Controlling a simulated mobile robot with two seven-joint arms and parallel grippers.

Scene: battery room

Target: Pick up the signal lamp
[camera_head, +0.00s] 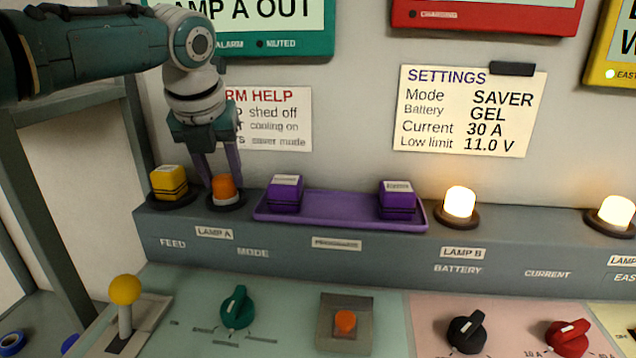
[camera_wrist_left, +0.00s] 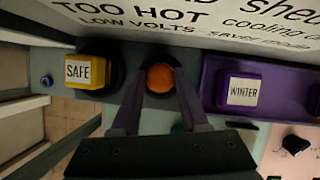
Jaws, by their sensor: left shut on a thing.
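The signal lamp (camera_head: 223,187) is a small orange lamp in a dark round socket above the label LAMP A. My left gripper (camera_head: 223,178) comes down over it from above, its fingers shut on the lamp. In the left wrist view the lamp (camera_wrist_left: 160,78) shows as an orange round top between the two fingertips (camera_wrist_left: 158,92). It appears to be still at its socket; whether it is raised at all I cannot tell. The right gripper is in neither view.
A yellow block (camera_head: 168,182) marked SAFE stands close left of the lamp. A purple tray (camera_head: 340,208) with two purple blocks is close on the right. Lit white lamps (camera_head: 460,202) stand farther right. A yellow-knobbed lever (camera_head: 125,290) and dials are in front.

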